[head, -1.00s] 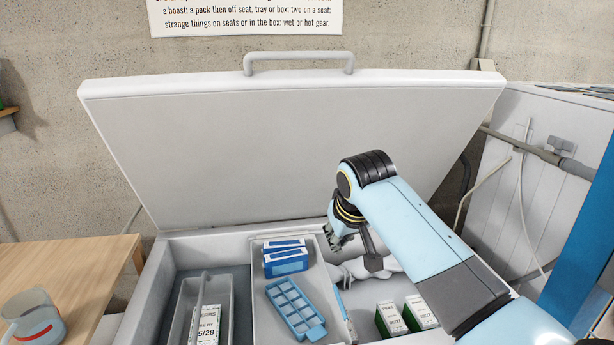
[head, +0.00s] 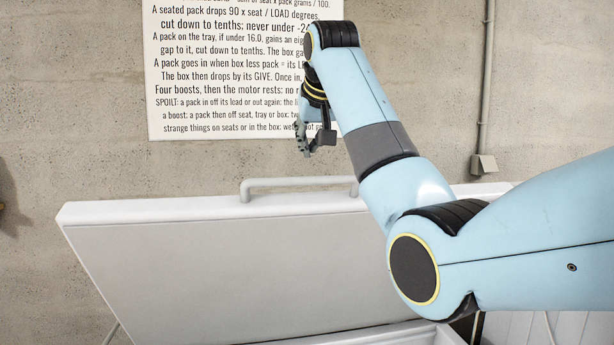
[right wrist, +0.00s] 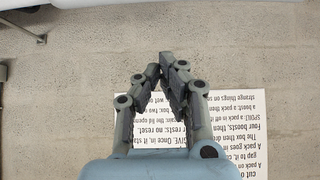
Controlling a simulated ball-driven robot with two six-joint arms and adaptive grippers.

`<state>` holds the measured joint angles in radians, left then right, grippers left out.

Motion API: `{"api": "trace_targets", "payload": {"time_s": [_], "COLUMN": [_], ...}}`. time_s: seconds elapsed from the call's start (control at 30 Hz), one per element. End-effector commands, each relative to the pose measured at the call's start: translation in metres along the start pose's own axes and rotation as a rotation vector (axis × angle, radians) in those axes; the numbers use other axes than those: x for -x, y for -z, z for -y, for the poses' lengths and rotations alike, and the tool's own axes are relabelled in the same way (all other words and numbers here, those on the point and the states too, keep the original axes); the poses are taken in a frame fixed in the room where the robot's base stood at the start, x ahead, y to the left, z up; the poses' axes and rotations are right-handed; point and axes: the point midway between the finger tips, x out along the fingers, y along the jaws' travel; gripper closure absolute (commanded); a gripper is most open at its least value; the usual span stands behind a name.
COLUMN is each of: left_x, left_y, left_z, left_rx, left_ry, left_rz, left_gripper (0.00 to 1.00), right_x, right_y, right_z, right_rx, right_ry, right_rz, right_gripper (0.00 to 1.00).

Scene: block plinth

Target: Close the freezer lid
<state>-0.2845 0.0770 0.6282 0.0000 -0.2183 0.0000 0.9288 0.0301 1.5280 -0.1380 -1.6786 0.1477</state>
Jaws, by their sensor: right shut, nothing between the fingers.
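The freezer lid (head: 220,270) stands raised and tilted back, a pale grey panel with a white top edge. Its bar handle (head: 300,184) runs along that top edge, partly hidden behind my right arm at its right end. My right gripper (head: 318,150) is above the handle in the head view, in front of the wall sign, and touches nothing that I can see. In the right wrist view its fingers (right wrist: 168,62) meet at the tips, shut and empty. My left gripper is in neither view. The freezer's inside is out of the head view except for a strip of rim.
A printed sign (head: 220,80) hangs on the concrete wall behind the freezer. A grey pipe with a small box (head: 484,164) runs down the wall at right. The wall area left of the sign is clear.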

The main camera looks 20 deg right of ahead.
Motion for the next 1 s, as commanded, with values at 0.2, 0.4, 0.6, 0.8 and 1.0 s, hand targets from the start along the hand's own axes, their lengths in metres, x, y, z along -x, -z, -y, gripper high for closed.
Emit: {"api": "trace_targets", "payload": {"time_s": [0.2,0.4,0.6,0.8,1.0], "left_x": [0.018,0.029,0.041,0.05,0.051], "left_y": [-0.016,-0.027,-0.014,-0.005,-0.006], "left_z": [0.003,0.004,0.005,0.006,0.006], "left_rx": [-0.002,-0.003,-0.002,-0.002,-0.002], "left_ry": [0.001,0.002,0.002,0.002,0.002], "left_rz": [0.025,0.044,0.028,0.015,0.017], "left_gripper": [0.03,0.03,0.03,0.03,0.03], "right_x": [-0.04,-0.075,-0.079,-0.073,-0.072], "right_y": [0.001,0.001,-0.016,-0.034,-0.038], "right_z": [-0.001,0.0,0.0,0.0,0.0], "right_rx": [0.0,0.0,0.0,0.0,-0.001], "right_ry": [-0.002,-0.001,0.001,0.0,0.0], "right_rz": [0.005,0.003,0.001,0.0,-0.001], "right_gripper": [1.0,1.0,1.0,1.0,1.0]}}
